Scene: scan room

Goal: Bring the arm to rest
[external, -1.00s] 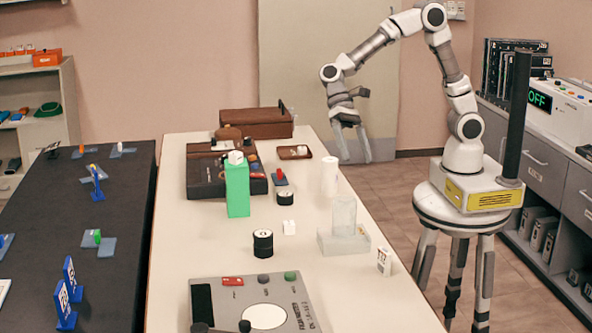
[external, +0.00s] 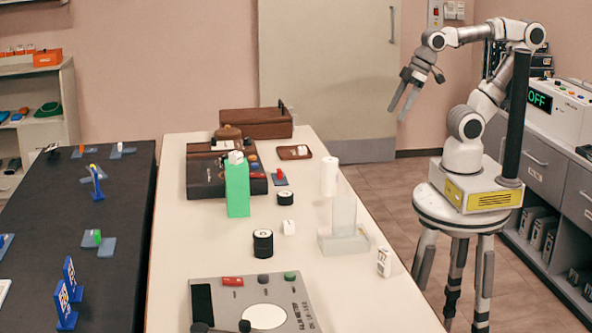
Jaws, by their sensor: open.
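My gripper (external: 402,102) is open and empty. It hangs in the air to the right of the white table (external: 205,260), above the floor and in front of the grey door. Its two fingers point down and to the left, apart from each other. My arm is folded back over my base, with the elbow raised near the dark vertical post. Nothing touches the gripper.
The white table holds a green block (external: 237,188), a white cylinder (external: 329,176), black rolls (external: 263,243), a clear block on a stand (external: 343,222) and a grey panel (external: 250,290). A black table (external: 110,225) stands left. A device reading OFF (external: 562,108) sits right, near my arm.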

